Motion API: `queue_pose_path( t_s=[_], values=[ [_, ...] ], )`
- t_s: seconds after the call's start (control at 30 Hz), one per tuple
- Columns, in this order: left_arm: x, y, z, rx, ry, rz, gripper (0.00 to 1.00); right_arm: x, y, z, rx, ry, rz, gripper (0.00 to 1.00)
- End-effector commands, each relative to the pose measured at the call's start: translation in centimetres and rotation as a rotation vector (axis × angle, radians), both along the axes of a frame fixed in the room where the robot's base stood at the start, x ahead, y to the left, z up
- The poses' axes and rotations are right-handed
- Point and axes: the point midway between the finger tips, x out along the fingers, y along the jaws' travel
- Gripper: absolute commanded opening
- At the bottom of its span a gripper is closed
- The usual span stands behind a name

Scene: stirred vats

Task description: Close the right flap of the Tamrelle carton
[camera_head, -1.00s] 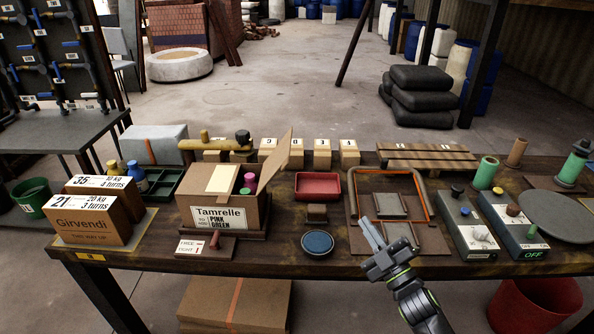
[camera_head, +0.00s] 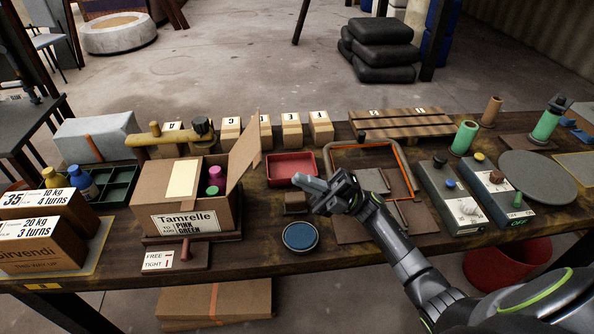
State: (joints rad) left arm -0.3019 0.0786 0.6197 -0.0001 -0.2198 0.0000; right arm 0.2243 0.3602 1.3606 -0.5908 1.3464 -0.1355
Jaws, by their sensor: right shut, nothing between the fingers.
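The Tamrelle carton (camera_head: 194,217) stands on the table left of centre. Its right flap (camera_head: 244,150) stands up, leaning outward to the right. Its left flap lies flat over the left part of the top, with a pale label on it. Pink and green items (camera_head: 216,179) show in the uncovered part. My right gripper (camera_head: 305,184) is shut and empty, pointing left, to the right of the carton and apart from the flap. It is above the table near the red tray. My left gripper is not in view.
A red tray (camera_head: 291,181) lies behind my right gripper, and a blue round dish (camera_head: 300,250) lies in front of it. A small lever plate marked FREE and TIGHT (camera_head: 165,262) sits before the carton. A yellow-brown tool (camera_head: 170,138) lies behind the carton.

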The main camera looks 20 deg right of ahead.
Motion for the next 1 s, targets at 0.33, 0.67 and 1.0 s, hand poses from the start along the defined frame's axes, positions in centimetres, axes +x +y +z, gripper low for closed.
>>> queue_pose_path(
  t_s=[0.33, 0.67, 1.0],
  values=[
    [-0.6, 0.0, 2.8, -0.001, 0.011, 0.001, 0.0, 1.4, 4.9, 4.0, 0.003, -0.001, 0.0, 0.0],
    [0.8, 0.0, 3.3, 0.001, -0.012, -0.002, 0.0, 1.8, 6.2, 4.6, 0.001, 0.0, -0.001, 0.0],
    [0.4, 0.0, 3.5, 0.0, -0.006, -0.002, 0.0, 1.8, 6.2, 4.8, -0.006, 0.002, -0.001, 0.0]
  ],
)
